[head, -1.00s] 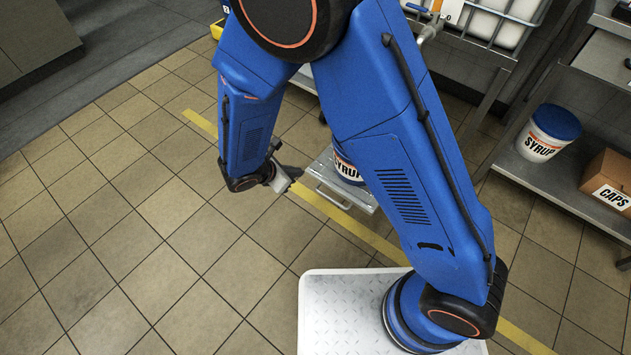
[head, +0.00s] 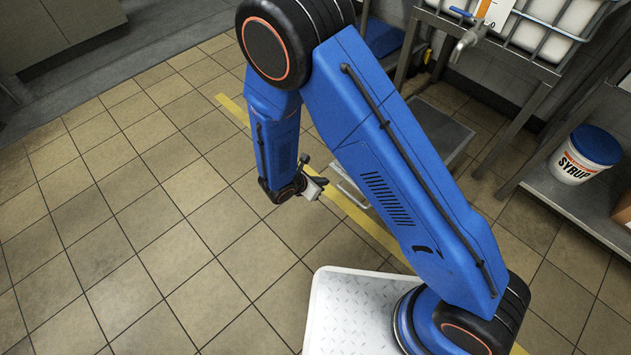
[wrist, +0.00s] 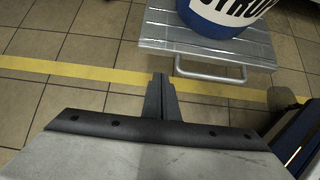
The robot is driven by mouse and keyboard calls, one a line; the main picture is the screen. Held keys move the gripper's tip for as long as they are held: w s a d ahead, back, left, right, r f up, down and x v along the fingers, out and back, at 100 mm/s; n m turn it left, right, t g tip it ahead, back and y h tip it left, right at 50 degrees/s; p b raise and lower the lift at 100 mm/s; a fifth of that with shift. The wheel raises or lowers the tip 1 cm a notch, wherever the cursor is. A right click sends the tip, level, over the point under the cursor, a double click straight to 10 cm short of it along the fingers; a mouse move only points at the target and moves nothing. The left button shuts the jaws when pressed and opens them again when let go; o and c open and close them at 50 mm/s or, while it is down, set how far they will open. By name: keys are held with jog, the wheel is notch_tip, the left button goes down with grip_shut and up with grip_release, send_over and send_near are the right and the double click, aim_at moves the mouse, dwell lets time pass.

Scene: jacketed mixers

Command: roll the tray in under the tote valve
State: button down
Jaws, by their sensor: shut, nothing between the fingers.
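The tray is a silver, flat, ribbed platform (wrist: 158,30) with a bar handle (wrist: 208,78) on its near edge. A white and blue syrup bucket (wrist: 226,14) stands on it. In the head view the handle (head: 352,192) shows just right of my gripper (head: 320,183); my arm hides the bucket and most of the tray. My gripper (wrist: 161,82) is shut and empty, its tips beside the left end of the handle in the wrist view. Contact cannot be told. The tote valve (head: 466,40) hangs at the upper right, below the caged white tote (head: 545,12).
A yellow floor line (head: 366,222) passes beside the tray. A grey flat surface (head: 440,125) shows past my arm, below the valve. At right, a metal shelf (head: 565,200) holds another syrup bucket (head: 585,155). The tiled floor at left is clear.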

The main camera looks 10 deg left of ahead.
jog(key=shift+w+d+f, duration=0.25)
jog(key=shift+w+d, duration=0.5)
jog(key=shift+w, duration=0.25)
jog(key=shift+w+d+f, duration=0.25)
jog(key=shift+w+d, duration=0.5)
jog(key=shift+w, duration=0.2)
jog(key=w+d, duration=0.6)
jog(key=w, duration=0.2)
jog(key=w+d, duration=0.6)
jog(key=w, duration=0.1)
jog(key=w+d, duration=0.6)
jog(key=w, duration=0.2)
jog(key=shift+w+d, duration=0.25)
jog(key=shift+w, duration=0.05)
jog(key=shift+w+d, duration=0.25)
jog(key=shift+w, duration=0.1)
jog(key=shift+w+r, duration=0.15)
